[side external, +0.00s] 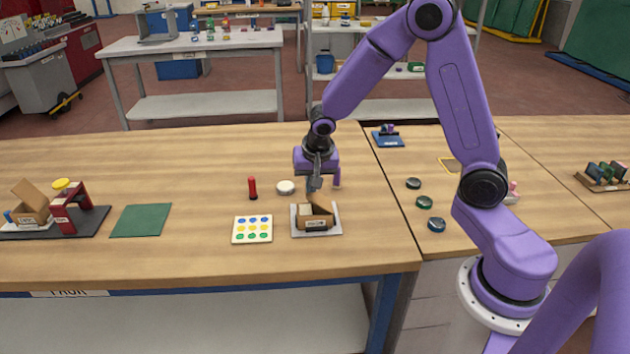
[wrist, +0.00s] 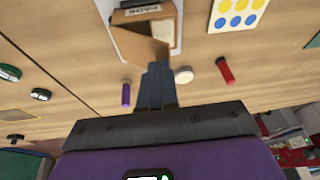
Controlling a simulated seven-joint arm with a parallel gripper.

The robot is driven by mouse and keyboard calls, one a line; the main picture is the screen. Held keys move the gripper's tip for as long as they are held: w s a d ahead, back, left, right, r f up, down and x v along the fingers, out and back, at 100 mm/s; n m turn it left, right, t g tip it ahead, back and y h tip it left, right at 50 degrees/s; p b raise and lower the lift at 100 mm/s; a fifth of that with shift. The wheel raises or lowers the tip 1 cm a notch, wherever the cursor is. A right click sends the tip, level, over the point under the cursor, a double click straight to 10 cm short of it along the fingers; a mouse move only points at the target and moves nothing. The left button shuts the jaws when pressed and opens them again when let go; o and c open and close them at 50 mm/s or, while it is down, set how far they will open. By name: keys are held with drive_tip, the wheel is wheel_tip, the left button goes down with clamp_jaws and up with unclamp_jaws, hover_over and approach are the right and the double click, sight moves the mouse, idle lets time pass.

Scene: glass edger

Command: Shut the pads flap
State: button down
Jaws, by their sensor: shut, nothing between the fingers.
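The pads box (side external: 316,224) is a small brown carton on a pale tray (side external: 334,232) near the front of the bench. Its label side also shows at the top of the wrist view (wrist: 140,14). The pads flap (wrist: 146,48) is a brown panel on the side of the box nearest my gripper, and it stands open; pale contents show inside. My gripper (wrist: 157,70) is shut and empty, with its fingertips right by the flap's edge. In the side view, my gripper (side external: 315,188) is just behind and above the box. I cannot tell whether it touches the flap.
A card with coloured dots (side external: 252,229) lies left of the box. Several dark round pieces (side external: 424,202) lie to the right.

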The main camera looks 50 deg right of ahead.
drive_tip(key=shift+w+a+f+g+h, duration=0.65)
drive_tip(key=shift+g+h, duration=0.15)
drive_tip(key=shift+h, duration=0.1)
drive_tip(key=shift+w+a+f+n, duration=0.3)
drive_tip(key=shift+a+f, duration=0.05)
drive_tip(key=shift+f, duration=0.15)
drive_tip(key=shift+w+a+f+g+h, duration=0.25)
drive_tip(key=shift+f+g+h, duration=0.25)
drive_tip(key=shift+h, duration=0.05)
drive_tip(key=shift+w+a+f+g+h, duration=0.25)
drive_tip(key=shift+f+g+h, duration=0.25)
drive_tip(key=shift+h, duration=0.05)
drive_tip(key=shift+w+a+f, duration=0.1)
drive_tip(key=shift+w+f, duration=0.05)
drive_tip(key=shift+f, duration=0.35)
